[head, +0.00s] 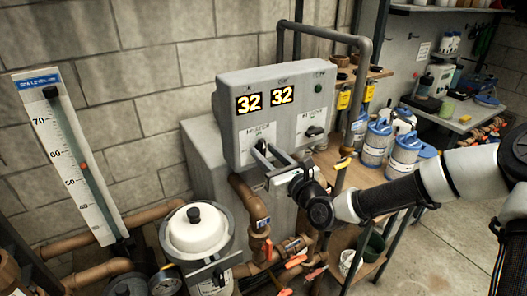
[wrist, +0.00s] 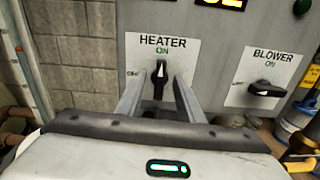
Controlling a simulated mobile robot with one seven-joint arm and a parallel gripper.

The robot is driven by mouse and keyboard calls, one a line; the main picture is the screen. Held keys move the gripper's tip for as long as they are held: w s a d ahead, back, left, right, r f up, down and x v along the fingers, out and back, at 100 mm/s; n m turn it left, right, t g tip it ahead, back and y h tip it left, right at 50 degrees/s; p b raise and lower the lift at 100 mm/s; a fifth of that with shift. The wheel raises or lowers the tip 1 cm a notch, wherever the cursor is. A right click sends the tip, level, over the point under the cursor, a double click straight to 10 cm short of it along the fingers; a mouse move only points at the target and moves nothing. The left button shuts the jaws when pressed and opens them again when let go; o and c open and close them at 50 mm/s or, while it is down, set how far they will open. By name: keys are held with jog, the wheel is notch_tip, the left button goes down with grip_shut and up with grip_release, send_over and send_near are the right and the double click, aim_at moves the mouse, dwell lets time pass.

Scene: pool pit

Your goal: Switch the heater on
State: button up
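The grey heater control panel (head: 270,100) carries a white HEATER label (wrist: 158,62) with ON at its top. The black heater knob (wrist: 161,74) stands upright, its end pointing up toward ON. My gripper (wrist: 160,88) reaches the panel with one finger on each side of this knob. The fingers look apart, with label visible between them and the knob. In the head view my gripper (head: 269,150) is at the lower left of the panel and hides the heater knob. A green light strip shows on my gripper's body.
The black BLOWER knob (wrist: 266,89) lies sideways on its own label, right of the heater. Brown pipes (head: 248,205) and a white-lidded pot (head: 196,228) sit below. Blue-lidded tubs (head: 404,155) stand to the right.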

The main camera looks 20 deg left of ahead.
jog(key=v, duration=0.7)
dwell(0.3)
dwell(1.4)
